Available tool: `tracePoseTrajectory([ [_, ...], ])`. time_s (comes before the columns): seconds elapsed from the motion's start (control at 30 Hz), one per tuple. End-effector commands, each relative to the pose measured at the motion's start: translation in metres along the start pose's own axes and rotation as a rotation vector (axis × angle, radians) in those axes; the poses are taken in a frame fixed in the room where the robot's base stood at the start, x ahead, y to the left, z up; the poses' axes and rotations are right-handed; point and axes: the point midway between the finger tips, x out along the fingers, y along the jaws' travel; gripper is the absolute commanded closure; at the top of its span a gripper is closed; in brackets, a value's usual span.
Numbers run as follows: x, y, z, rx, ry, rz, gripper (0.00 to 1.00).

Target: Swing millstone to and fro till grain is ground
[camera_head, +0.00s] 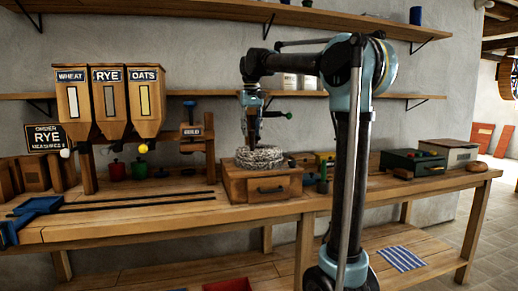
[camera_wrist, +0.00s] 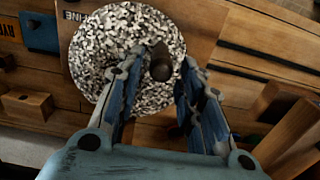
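The millstone (camera_head: 260,158) is a round, speckled grey-and-white stone lying flat on a wooden mill box (camera_head: 283,187) with a drawer in front. In the wrist view the millstone (camera_wrist: 115,50) shows from above, with a dark upright handle peg (camera_wrist: 161,66) near its edge. My gripper (camera_head: 254,138) points down just above the stone. In the wrist view my gripper (camera_wrist: 164,58) is open, its two blue-padded fingers on either side of the peg. Gaps show between the peg and both fingers. The peg's base is partly hidden.
Wheat, rye and oats hoppers (camera_head: 108,95) stand left, beside an order sign (camera_head: 46,138) reading rye. A dark green box (camera_head: 412,162) is to the right. A shelf (camera_head: 215,95) runs behind my arm.

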Motion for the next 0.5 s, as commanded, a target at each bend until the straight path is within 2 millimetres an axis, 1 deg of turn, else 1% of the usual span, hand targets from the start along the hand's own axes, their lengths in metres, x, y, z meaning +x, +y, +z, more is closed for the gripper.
tracePoseTrajectory([
  [0.03, 0.0, 0.0001, 0.0, 0.0, 0.0, 0.0, 0.45],
  [0.07, 0.0, 0.0001, 0.0001, 0.0, 0.0, 0.0, 0.4],
  [0.37, -0.0002, 0.0004, 0.0001, 0.0, 0.0, 0.0, 0.4],
  [0.5, -0.0061, 0.0004, 0.0, 0.0, 0.0, 0.0, 0.4],
])
